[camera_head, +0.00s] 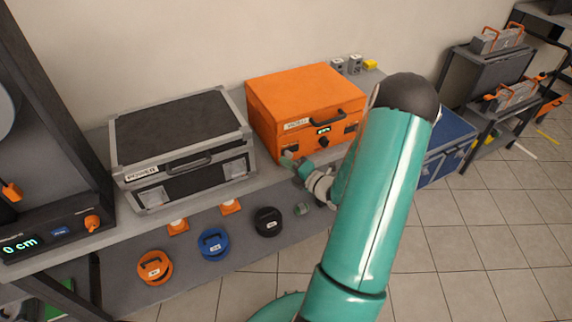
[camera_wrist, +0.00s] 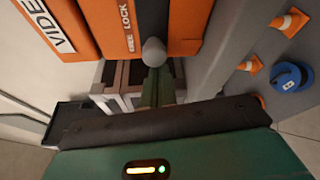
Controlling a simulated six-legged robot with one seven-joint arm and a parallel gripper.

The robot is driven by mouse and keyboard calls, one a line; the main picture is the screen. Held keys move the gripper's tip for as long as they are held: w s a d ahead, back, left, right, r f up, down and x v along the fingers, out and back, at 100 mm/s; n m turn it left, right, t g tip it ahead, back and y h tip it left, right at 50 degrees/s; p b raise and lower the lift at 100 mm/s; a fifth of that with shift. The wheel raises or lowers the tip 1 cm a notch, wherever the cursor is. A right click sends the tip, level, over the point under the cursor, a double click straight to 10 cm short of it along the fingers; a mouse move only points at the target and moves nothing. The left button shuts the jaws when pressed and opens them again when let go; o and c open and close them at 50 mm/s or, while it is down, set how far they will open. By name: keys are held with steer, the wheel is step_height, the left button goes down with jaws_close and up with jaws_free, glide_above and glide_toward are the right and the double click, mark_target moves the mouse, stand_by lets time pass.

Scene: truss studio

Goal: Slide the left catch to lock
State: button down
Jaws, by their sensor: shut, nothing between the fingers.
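The orange case (camera_head: 305,97) stands on the bench, with a label, a black handle and a small lit display on its front. In the wrist view its front (camera_wrist: 190,20) fills the top, with a dark strip marked FREE and LOCK (camera_wrist: 125,25). A grey rounded knob, seemingly the left catch (camera_wrist: 153,50), is near the FREE end of the strip. My gripper (camera_head: 289,160) is shut and empty at the case's lower left front. In the wrist view my gripper's fingers (camera_wrist: 152,88) point at the knob; I cannot tell whether they touch it.
A grey-black case labelled POWER (camera_head: 180,140) stands to the left on the bench. Orange, blue and black round items (camera_head: 213,243) and small orange cones (camera_head: 230,207) are on the grey surface in front. A blue case (camera_head: 445,145) is to the right.

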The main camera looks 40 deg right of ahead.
mark_target(292, 156)
steer(key=shift+s+d, duration=0.3)
steer(key=shift+d, duration=0.6)
steer(key=shift+s+d, duration=0.3)
steer(key=shift+d, duration=0.6)
